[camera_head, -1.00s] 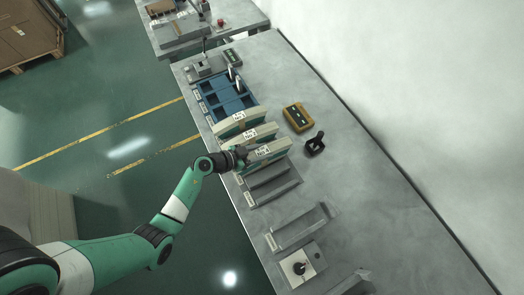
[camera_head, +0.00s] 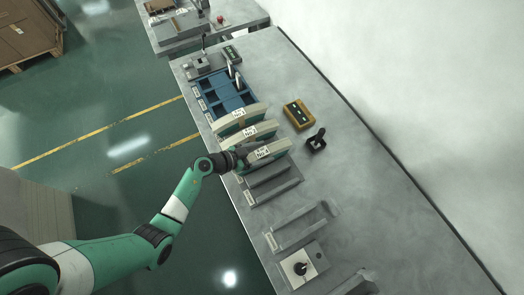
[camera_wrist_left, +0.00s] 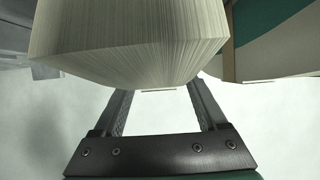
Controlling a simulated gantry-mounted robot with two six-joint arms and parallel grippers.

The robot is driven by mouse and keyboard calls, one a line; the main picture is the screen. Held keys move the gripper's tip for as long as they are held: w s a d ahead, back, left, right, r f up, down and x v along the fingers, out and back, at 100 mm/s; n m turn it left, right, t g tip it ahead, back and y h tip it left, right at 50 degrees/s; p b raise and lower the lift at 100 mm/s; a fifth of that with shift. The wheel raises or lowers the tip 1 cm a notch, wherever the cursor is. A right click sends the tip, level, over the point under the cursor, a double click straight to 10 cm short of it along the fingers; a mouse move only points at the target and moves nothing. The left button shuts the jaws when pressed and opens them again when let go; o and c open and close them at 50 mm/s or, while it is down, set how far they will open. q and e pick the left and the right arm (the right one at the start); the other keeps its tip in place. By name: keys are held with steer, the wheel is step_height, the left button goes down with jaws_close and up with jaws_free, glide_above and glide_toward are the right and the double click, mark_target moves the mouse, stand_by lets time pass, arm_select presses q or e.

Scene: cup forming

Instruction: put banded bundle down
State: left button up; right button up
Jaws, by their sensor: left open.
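Several pale banded bundles with white number labels stand side by side on the table in the head view. The nearest bundle (camera_head: 268,151) rests in the row beside an empty grey slot. My left gripper (camera_head: 242,154) is at the left end of this bundle. In the left wrist view the fingers are open, and the bundle's sheet edges (camera_wrist_left: 130,45) fill the top middle, hiding the fingertips. The middle bundle (camera_head: 252,132) and the far bundle (camera_head: 240,117) stand just behind it. My right gripper is not in view.
A blue tray (camera_head: 222,83) with compartments lies beyond the bundles. A yellow box (camera_head: 299,114) and a small black holder (camera_head: 316,140) stand to the right. Empty grey racks (camera_head: 300,230) and a box with a black knob (camera_head: 303,268) lie nearer.

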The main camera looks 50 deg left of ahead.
arm_select(q)
steer(key=p+v, duration=0.5)
steer(key=v, duration=0.6)
steer(key=shift+s+a+r, duration=0.1)
steer(key=shift+s+a, duration=0.05)
steer(key=shift+s, duration=0.35)
